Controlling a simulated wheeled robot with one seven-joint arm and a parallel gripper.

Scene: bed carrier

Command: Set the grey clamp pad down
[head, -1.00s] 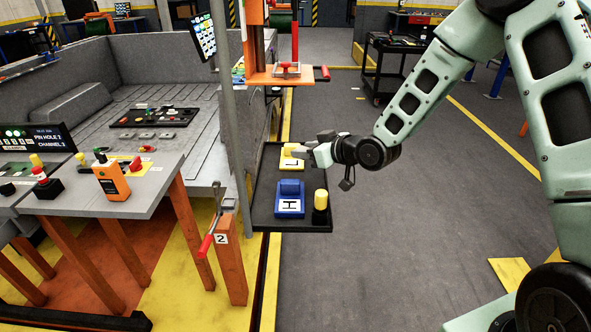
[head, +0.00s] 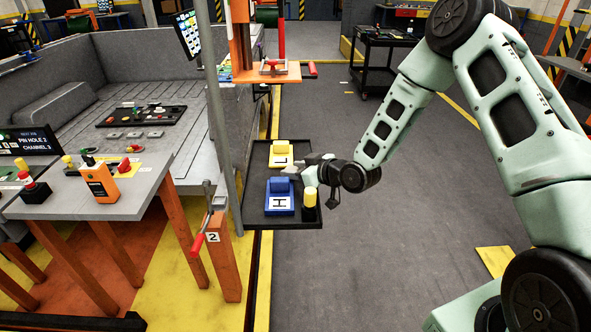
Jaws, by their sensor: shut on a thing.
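My gripper (head: 294,171) reaches in from the right over the dark side tray (head: 257,217). Its tip is between the yellow block and the blue block, on their right side. It is shut on a small light grey piece, which I take for the grey clamp pad (head: 288,171). The piece is small and partly hidden by the fingers. I cannot tell whether it touches the tray or hangs just above it.
The tray carries a yellow block marked L (head: 281,152), a blue block marked H (head: 279,199) and a yellow-topped black cylinder (head: 310,199). A grey post (head: 222,110) stands at the tray's left. A red-handled lever (head: 199,240) is lower left.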

